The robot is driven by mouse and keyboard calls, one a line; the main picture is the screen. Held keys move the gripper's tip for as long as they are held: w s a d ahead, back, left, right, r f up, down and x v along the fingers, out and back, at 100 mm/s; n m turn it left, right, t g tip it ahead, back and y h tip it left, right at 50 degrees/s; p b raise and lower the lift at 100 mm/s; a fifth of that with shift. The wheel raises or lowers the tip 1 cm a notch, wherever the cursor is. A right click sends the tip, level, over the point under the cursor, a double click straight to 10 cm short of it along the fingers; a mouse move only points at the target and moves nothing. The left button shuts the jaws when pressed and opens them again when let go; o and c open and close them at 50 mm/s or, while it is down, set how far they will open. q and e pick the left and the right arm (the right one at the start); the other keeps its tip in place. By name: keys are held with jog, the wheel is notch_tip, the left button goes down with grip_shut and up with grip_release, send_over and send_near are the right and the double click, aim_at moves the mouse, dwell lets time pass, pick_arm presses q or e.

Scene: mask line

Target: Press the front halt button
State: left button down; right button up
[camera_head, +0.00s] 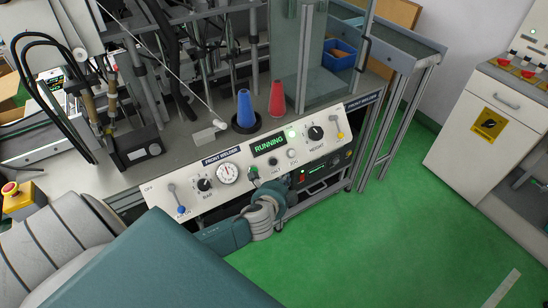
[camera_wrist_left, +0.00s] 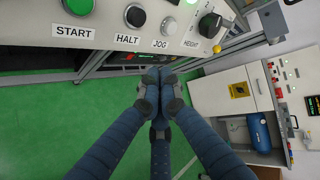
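The front welder panel (camera_head: 220,187) carries a green lit RUNNING display (camera_head: 269,145). Its black HALT button (camera_head: 275,161) sits between the green START button (camera_head: 253,172) and the white JOG button (camera_head: 292,154). In the left wrist view the HALT button (camera_wrist_left: 134,16) is at the top, above its label. My left gripper (camera_head: 273,188) is in front of the panel's lower edge, just below these buttons. Its dark blue fingers (camera_wrist_left: 160,82) are brought together with nothing visible between them. The fingertips appear below the HALT and JOG labels, apart from the HALT button. My right gripper is not in view.
A height knob (camera_head: 315,132) and a dial gauge (camera_head: 227,173) are on the same panel. A blue cone (camera_head: 245,108) and a red cone (camera_head: 277,98) stand on the machine top behind. A white cabinet (camera_head: 485,130) stands right, across clear green floor (camera_head: 370,220).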

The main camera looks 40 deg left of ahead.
aim_at(273, 162)
pick_arm(q)
jog(key=shift+m+t, duration=0.5)
jog(key=r, duration=0.1)
jog(key=w+r, duration=0.1)
jog(key=r, duration=0.3)
jog(key=shift+w+d+r, duration=0.15)
jog(key=shift+w+r, duration=0.05)
jog(key=shift+w, duration=0.1)
jog(key=w+a+f+b, duration=0.1)
jog(key=a+f, duration=0.1)
jog(key=a+f+b, duration=0.1)
jog(key=a+b, duration=0.1)
jog(key=w+a+f+b, duration=0.1)
jog(key=a+f+b, duration=0.1)
jog(key=shift+w+a+f, duration=0.15)
jog(key=shift+w+f, duration=0.15)
jog(key=shift+f, duration=0.05)
jog(key=shift+a+f+b, duration=0.1)
jog(key=shift+b, duration=0.2)
dwell(0.4)
jog(key=shift+w+a+f, duration=0.1)
jog(key=shift+a+f, duration=0.1)
